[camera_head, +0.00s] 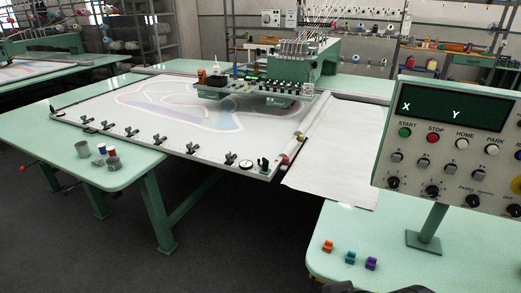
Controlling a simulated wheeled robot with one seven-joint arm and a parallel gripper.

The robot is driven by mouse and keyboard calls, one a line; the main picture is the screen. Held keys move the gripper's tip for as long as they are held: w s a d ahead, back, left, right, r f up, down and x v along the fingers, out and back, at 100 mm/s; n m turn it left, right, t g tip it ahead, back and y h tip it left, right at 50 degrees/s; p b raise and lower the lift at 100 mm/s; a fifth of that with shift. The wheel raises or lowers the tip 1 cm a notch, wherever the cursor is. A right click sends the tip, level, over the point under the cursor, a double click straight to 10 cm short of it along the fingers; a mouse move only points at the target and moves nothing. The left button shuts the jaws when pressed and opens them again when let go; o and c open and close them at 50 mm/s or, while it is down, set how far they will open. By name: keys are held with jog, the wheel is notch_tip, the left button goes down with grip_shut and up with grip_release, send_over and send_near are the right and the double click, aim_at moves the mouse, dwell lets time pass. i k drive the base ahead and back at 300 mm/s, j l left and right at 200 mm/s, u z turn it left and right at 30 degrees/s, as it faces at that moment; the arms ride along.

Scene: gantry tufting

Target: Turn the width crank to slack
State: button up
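No part is readably labelled as the width crank. A small upright black handle (264,164) stands at the near right corner of the white cloth frame (225,166), beside a round dial (246,164). I cannot tell which of these is the width crank, or how tight the cloth is. My gripper is not in view; only dark and grey shapes, perhaps part of my arm, show at the bottom edge.
A control panel (450,183) with a screen, buttons and knobs stands on the right green table (480,250). Grey floor (230,240) is open between.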

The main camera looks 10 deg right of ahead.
aim_at(265, 166)
jog(key=i+j+z, duration=0.15)
jog(key=i+j, duration=0.15)
jog(key=i+j+z, duration=0.1)
jog(key=i+j, duration=0.15)
jog(key=i+j+z, duration=0.15)
jog(key=j, duration=0.25)
jog(key=i+j+z, duration=0.15)
jog(key=i+j, duration=0.15)
jog(key=i+j+z, duration=0.15)
jog(key=j, duration=0.35)
jog(key=i+j+z, duration=0.2)
jog(key=i, duration=0.3)
jog(key=i+j+z, duration=0.15)
jog(key=i+j, duration=0.15)
jog(key=i, duration=0.15)
jog(key=i+j+z, duration=0.2)
jog(key=i+j, duration=0.15)
jog(key=i, duration=0.1)
